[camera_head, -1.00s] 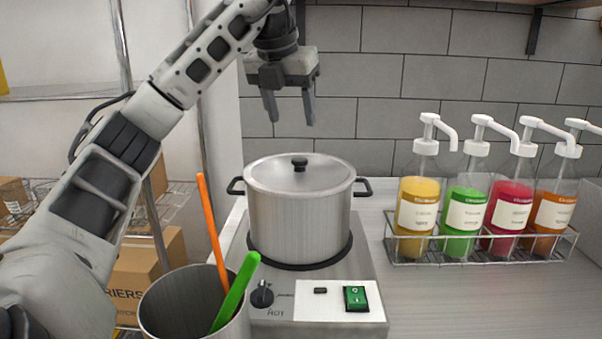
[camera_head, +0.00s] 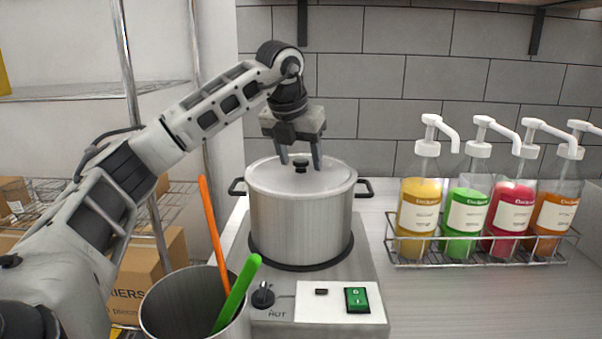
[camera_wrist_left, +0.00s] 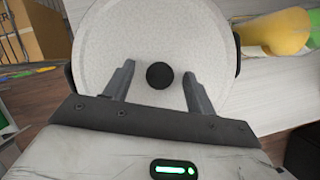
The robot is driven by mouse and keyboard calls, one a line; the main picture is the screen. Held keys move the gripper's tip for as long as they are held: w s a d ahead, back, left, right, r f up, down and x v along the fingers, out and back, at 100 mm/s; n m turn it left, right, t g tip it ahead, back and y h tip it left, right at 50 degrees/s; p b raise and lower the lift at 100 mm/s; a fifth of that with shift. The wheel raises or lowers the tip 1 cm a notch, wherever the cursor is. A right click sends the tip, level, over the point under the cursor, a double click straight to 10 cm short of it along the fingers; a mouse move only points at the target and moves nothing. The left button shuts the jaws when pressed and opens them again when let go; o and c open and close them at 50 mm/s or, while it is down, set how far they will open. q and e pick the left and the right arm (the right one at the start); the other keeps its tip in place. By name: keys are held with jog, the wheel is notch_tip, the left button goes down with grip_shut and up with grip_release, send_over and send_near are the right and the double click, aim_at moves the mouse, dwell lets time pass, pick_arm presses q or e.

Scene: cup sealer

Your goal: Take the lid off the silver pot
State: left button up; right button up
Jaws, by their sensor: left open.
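The silver pot (camera_head: 300,222) stands on the dark round plate of the hot plate, with its lid (camera_head: 325,180) on. The lid has a small black knob (camera_head: 301,165) at its centre. My left gripper (camera_head: 301,164) is open and points down over the lid, its two fingers on either side of the knob. In the left wrist view the knob (camera_wrist_left: 160,75) lies between the open fingers, with a gap on both sides. I cannot tell whether the fingertips touch the lid. My right gripper does not show.
The hot plate (camera_head: 276,315) has a black dial and a green switch in front. A metal container (camera_head: 165,310) with an orange and a green utensil stands at front left, below my left arm. A wire rack (camera_head: 480,257) of several pump bottles stands at right.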

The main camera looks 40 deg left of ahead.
pick_arm(q)
jog(key=c, duration=1.2)
jog(key=shift+r, duration=0.2)
